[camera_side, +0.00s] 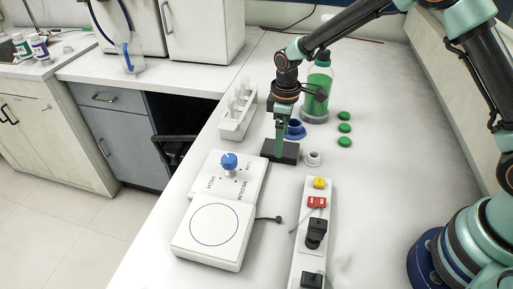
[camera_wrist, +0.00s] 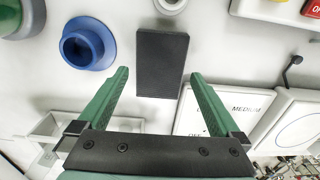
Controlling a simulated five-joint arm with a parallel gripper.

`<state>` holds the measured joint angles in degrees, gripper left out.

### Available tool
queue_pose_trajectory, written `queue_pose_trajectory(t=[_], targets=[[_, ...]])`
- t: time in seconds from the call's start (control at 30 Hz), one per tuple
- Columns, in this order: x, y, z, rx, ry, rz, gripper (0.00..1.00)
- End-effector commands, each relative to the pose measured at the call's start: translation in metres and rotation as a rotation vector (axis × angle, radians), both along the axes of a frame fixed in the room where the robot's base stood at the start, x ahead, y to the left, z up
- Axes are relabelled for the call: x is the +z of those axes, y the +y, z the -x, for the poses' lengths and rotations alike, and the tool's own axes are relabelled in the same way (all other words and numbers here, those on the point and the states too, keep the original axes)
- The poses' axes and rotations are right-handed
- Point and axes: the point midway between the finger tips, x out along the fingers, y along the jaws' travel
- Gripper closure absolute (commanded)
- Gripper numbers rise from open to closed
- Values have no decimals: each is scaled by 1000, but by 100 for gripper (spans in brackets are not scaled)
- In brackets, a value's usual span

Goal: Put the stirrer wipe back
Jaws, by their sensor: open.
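A dark rectangular block (camera_side: 290,152) lies flat on the white bench; it may be the stirrer wipe, but no label shows. It also appears in the wrist view (camera_wrist: 162,62). My gripper (camera_side: 280,154) is over it, with green fingers pointing down. In the wrist view my gripper (camera_wrist: 158,73) is open, one finger on each side of the block's near end; I cannot tell the height gap. The white stirrer (camera_side: 213,228) has a round blue outline on its plate and a blue knob (camera_side: 229,160) on its control panel, left of the block.
A green bottle (camera_side: 318,88) stands behind the block, near a blue flanged ring (camera_side: 295,130) and a small white ring (camera_side: 313,158). Several green caps (camera_side: 345,128) lie to the right. A white rack (camera_side: 238,112) stands left. A power strip (camera_side: 312,245) lies in front. Bench at right is clear.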

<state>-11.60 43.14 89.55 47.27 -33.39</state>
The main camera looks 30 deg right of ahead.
Motion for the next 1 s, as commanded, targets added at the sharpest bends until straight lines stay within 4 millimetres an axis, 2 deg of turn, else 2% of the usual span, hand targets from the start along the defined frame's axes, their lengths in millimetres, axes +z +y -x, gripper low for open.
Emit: queue_pose_trajectory(t=[0.1, 0.3, 0.67, 0.83, 1.0], targets=[[28, 0, -1, 0, -6, -1, 0], [66, 0, -1, 0, -5, -1, 0], [102, -4, 3, -25, -18, -4, 0], [142, -21, 21, -134, -88, -21, 0], [180, -42, 53, -278, -175, -48, 0]])
